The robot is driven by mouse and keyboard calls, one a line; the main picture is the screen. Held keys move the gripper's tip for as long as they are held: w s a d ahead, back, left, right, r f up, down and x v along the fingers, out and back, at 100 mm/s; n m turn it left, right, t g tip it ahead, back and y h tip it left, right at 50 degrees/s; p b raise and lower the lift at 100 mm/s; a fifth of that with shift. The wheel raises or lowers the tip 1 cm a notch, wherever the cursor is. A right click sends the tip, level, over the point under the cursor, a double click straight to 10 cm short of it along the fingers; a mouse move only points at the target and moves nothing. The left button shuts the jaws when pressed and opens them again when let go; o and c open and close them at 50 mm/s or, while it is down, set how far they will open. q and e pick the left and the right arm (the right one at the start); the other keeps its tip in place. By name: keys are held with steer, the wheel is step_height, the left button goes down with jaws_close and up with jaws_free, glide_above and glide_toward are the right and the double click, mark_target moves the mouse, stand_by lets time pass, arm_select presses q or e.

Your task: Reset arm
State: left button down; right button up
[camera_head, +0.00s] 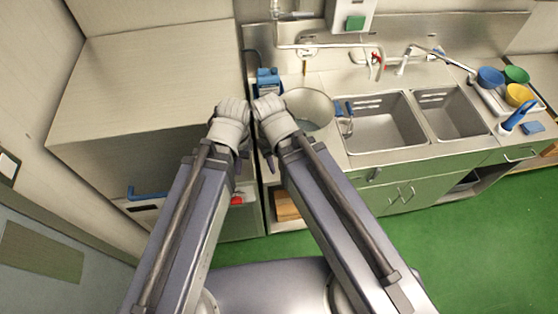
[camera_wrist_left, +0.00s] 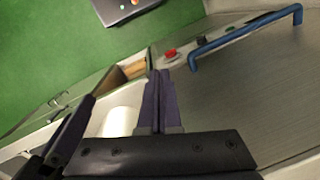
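My left gripper (camera_head: 239,166) is in the middle of the head view, beside the front right corner of the big steel-topped appliance (camera_head: 150,80). In the left wrist view its two purple fingers (camera_wrist_left: 158,80) lie together, with nothing seen between them.
The counter holds two sinks (camera_head: 385,132) with taps. A blue bottle (camera_head: 267,80) stands behind my wrists. Colored bowls (camera_head: 490,77) sit on a rack at the right. A blue handle (camera_head: 147,194) sticks out of the appliance front. Green floor (camera_head: 470,230) is clear at the right.

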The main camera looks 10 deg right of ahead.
step_height(320, 180, down, 20)
steer(key=b, duration=2)
steer(key=shift+w, duration=0.1)
